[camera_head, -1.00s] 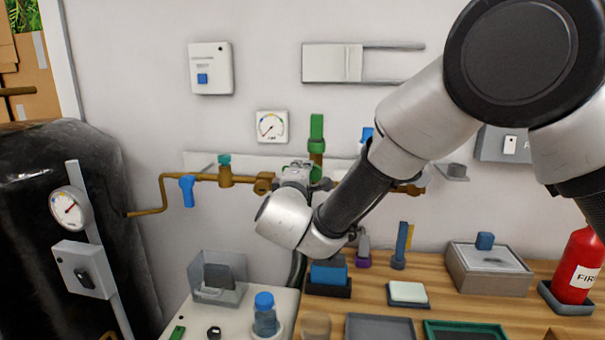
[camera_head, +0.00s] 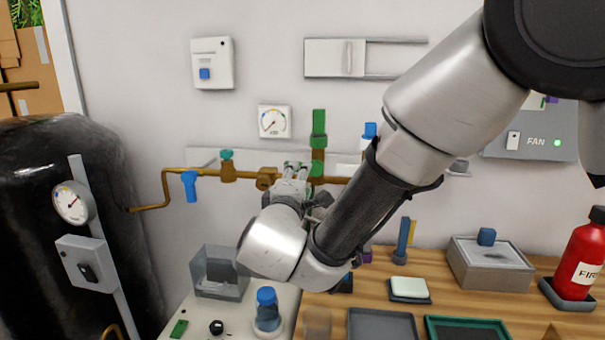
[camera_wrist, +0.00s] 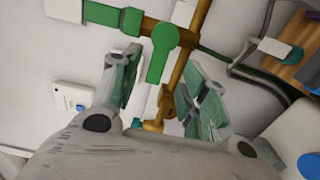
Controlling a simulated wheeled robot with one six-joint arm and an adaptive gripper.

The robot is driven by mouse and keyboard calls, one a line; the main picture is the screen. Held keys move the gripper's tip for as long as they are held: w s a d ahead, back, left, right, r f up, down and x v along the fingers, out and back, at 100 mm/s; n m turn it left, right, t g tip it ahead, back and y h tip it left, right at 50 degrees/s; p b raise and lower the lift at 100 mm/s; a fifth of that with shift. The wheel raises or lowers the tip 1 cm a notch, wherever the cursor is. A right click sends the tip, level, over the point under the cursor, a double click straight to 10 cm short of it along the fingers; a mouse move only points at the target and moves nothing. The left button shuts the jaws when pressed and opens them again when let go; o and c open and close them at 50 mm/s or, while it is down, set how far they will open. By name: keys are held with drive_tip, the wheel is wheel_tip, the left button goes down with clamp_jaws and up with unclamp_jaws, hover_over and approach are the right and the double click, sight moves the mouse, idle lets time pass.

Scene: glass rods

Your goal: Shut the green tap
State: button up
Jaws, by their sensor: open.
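The green tap (camera_head: 318,168) sits on the brass pipe below a green upright pipe (camera_head: 318,125) on the wall. In the wrist view its green handle (camera_wrist: 160,58) points down the picture, crosswise to the green pipe. My gripper (camera_head: 297,170) is at the tap, just left of the upright pipe. In the wrist view my gripper (camera_wrist: 162,75) is open, with one finger on each side of the handle. Gaps show between handle and fingers; depth is hard to judge. My wrist partly hides the tap in the head view.
A blue tap (camera_head: 190,185) and a teal tap (camera_head: 227,165) are on the same pipe to the left. Another blue-topped fitting (camera_head: 369,135) is to the right, partly behind my arm. A gauge (camera_head: 274,121) hangs above. A wooden bench (camera_head: 455,300) with trays is below.

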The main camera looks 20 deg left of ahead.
drive_tip(key=v, duration=0.2)
drive_tip(key=shift+s+d, duration=0.1)
drive_tip(key=shift+s, duration=0.3)
